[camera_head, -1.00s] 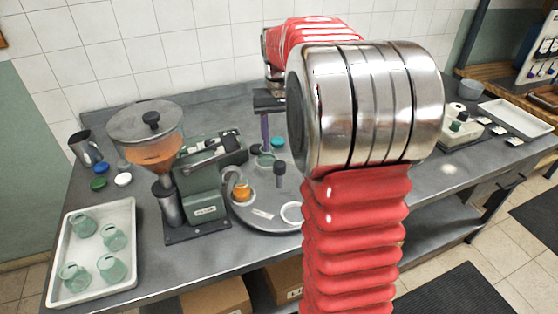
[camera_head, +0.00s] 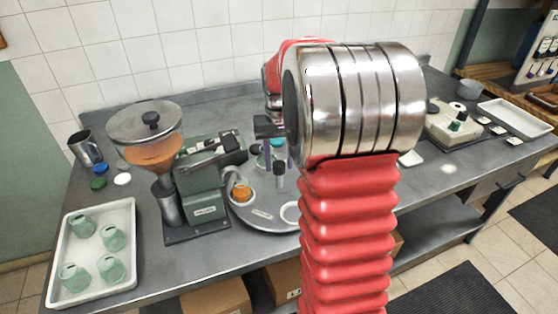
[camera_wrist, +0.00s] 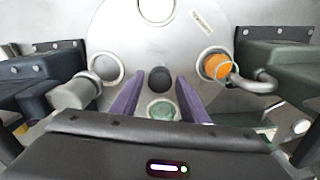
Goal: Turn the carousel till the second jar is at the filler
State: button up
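The grey carousel (camera_head: 262,213) is a round disc on the bench with ring-shaped seats and a dark upright knob (camera_head: 279,182), also in the wrist view (camera_wrist: 160,78). An orange-filled jar (camera_wrist: 216,66) sits on it by a grey spout (camera_wrist: 252,82); it also shows beside the green filler (camera_head: 207,190) in the head view (camera_head: 241,192). A pale green jar (camera_wrist: 162,111) sits on the near side. My gripper (camera_wrist: 159,80) is open, its purple fingers either side of the knob with gaps showing. My arm hides the carousel's right side.
A white tray (camera_head: 127,252) with several green jars stands at the left. A dark blue-grey machine (camera_wrist: 40,82) with a pipe stands left of the carousel in the wrist view. Coloured lids and a metal jug (camera_head: 86,150) lie behind the tray. A scale-like device (camera_head: 455,128) is at the right.

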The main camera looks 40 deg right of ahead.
grip_shut()
dwell(0.3)
